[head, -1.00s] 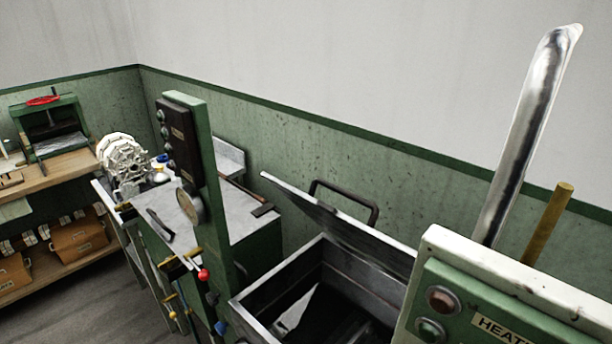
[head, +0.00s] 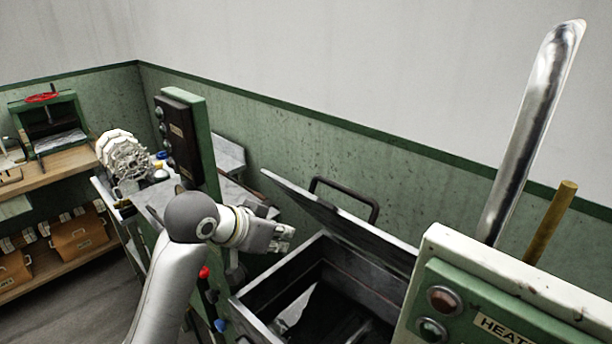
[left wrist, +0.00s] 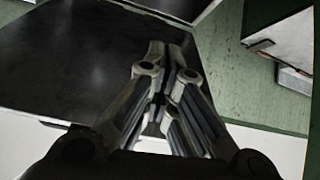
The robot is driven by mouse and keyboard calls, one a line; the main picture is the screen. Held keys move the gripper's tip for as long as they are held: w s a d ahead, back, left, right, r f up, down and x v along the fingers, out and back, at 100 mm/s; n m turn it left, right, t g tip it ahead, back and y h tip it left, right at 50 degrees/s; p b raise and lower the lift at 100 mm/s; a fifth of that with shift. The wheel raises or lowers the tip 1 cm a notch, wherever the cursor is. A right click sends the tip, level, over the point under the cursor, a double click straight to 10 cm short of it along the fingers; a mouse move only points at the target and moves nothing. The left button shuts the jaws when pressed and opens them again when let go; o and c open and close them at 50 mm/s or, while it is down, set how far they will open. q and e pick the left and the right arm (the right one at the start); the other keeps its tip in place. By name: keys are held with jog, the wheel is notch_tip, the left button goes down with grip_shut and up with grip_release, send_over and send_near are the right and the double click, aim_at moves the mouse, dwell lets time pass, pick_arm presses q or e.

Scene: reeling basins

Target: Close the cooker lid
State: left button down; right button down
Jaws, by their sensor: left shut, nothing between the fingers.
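The cooker is an open metal basin (head: 262,300) at the lower centre of the head view. Its dark lid (head: 345,231) is raised, tilted up at the back, with a dark bar handle (head: 347,197) on its far side. My left gripper (head: 288,238) is shut and empty, to the left of the lid and above the basin's left rear rim. In the left wrist view, the shut fingers (left wrist: 165,50) point toward a dark flat surface, which looks like the lid (left wrist: 75,50). My right gripper is not in view.
A green control panel (head: 460,300) labelled "HEAT" stands at the right front of the basin. A tall green post with a dark switch box (head: 178,135) stands to the left, close to my left arm. A shiny metal pipe (head: 525,140) rises behind the panel.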

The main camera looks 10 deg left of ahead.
pick_arm(q)
jog(key=w+d+r+m+t+h, duration=0.1)
jog(key=w+r+m+h, duration=0.15)
jog(key=r, duration=1.55)
jog(key=p, duration=0.4)
send_over(316, 180)
notch_tip(316, 180, down, 5)
jog(key=shift+n+y, duration=0.35)
jog(key=s+a+f+p, duration=0.1)
jog(key=s+f+p, duration=0.1)
jog(key=f, duration=0.1)
jog(key=shift+s+a, duration=0.3)
jog(key=shift+a, duration=0.1)
jog(key=shift+f, duration=0.1)
jog(key=shift+f, duration=0.1)
